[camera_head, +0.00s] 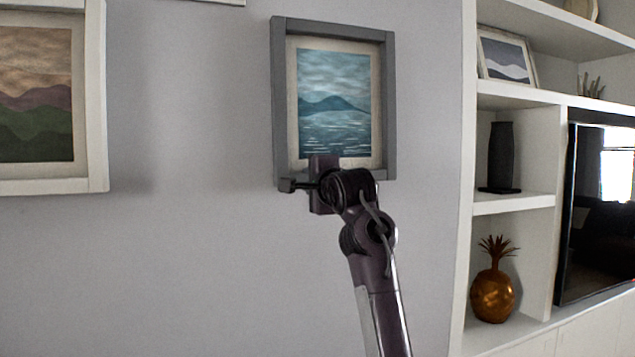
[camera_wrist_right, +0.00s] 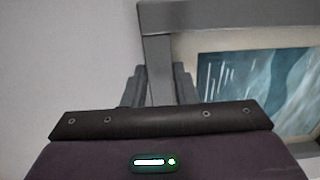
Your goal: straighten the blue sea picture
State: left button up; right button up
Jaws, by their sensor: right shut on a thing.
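The blue sea picture (camera_head: 334,105) hangs on the grey wall in a grey frame (camera_head: 390,110); it looks close to upright, though the slanted view makes any small tilt hard to judge. My right gripper (camera_head: 290,185) is at the frame's lower left corner, its arm coming up from below and covering part of the bottom edge. In the right wrist view, the two fingers of my right gripper (camera_wrist_right: 159,88) sit on either side of a grey frame bar (camera_wrist_right: 158,55), shut on it. Part of the blue picture (camera_wrist_right: 245,80) shows right of them. My left gripper is not in view.
A landscape picture in a pale frame (camera_head: 97,100) hangs to the left, with bare wall between. At right stands a white shelf unit (camera_head: 515,97) with a dark vase (camera_head: 501,155), a golden pineapple (camera_head: 492,295) and a television (camera_head: 600,215).

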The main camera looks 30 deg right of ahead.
jog(key=shift+a, duration=0.2)
jog(key=o, duration=1)
jog(key=shift+s, duration=0.35)
jog(key=s+b, duration=0.1)
jog(key=s, duration=0.1)
jog(key=s+b, duration=0.1)
jog(key=s, duration=0.1)
jog(key=s+a+b, duration=0.1)
jog(key=s, duration=0.2)
jog(key=shift+a, duration=0.1)
